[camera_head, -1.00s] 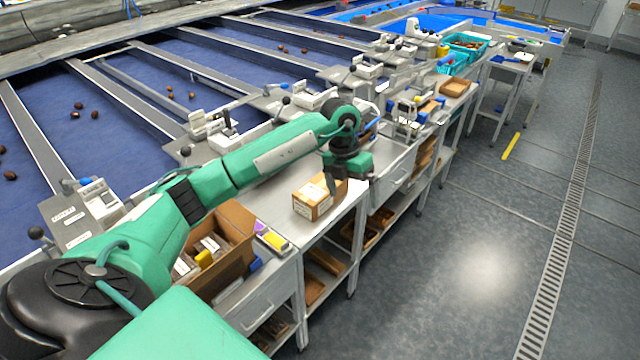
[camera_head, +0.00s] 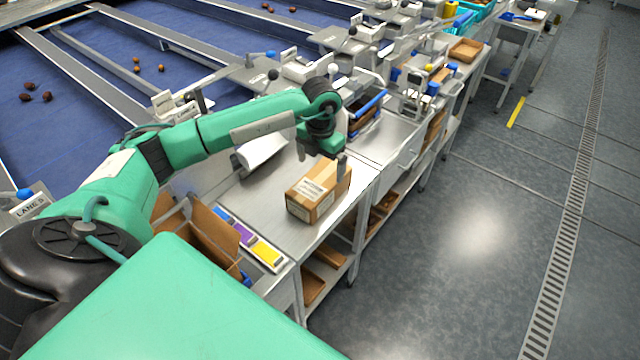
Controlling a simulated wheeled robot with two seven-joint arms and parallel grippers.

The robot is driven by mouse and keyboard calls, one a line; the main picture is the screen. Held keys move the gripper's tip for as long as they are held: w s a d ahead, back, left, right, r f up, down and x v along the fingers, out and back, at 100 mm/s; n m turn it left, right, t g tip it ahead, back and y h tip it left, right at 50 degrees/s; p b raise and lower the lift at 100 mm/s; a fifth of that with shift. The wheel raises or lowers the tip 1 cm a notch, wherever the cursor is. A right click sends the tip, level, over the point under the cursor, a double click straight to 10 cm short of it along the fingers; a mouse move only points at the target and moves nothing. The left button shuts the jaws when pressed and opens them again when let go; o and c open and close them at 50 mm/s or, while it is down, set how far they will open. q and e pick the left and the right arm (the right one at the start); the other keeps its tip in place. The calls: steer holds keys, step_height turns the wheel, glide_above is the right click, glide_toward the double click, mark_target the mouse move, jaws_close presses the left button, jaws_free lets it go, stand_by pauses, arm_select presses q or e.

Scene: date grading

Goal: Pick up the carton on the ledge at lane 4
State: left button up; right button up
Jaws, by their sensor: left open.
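A brown cardboard carton (camera_head: 304,207) with a white label on top sits on the grey metal ledge (camera_head: 262,205), near its outer edge. My left arm reaches over the ledge from the left. My left gripper (camera_head: 338,168) is open and points down at the far right end of the carton. One dark finger shows by the carton's top edge; the other finger is hidden. I cannot tell whether the finger touches the carton. My right gripper is not in view.
An open cardboard box (camera_head: 215,242) and a tray of coloured blocks (camera_head: 265,254) stand at the ledge's near end. A bin with a blue edge (camera_head: 366,112) stands behind the gripper.

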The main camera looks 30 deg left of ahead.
mark_target(320, 179)
arm_select(q)
steer(key=f, duration=0.2)
steer(key=shift+w+a+f, duration=0.25)
steer(key=shift+a+f, duration=0.05)
steer(key=shift+f+p, duration=0.75)
steer(key=shift+p, duration=0.2)
steer(key=f, duration=0.1)
steer(key=f+p, duration=0.1)
steer(key=f, duration=0.1)
steer(key=shift+w+a+f, duration=0.15)
steer(key=shift+w+f, duration=0.05)
steer(key=shift+w, duration=0.05)
steer(key=shift+f, duration=0.25)
steer(key=c, duration=1.3)
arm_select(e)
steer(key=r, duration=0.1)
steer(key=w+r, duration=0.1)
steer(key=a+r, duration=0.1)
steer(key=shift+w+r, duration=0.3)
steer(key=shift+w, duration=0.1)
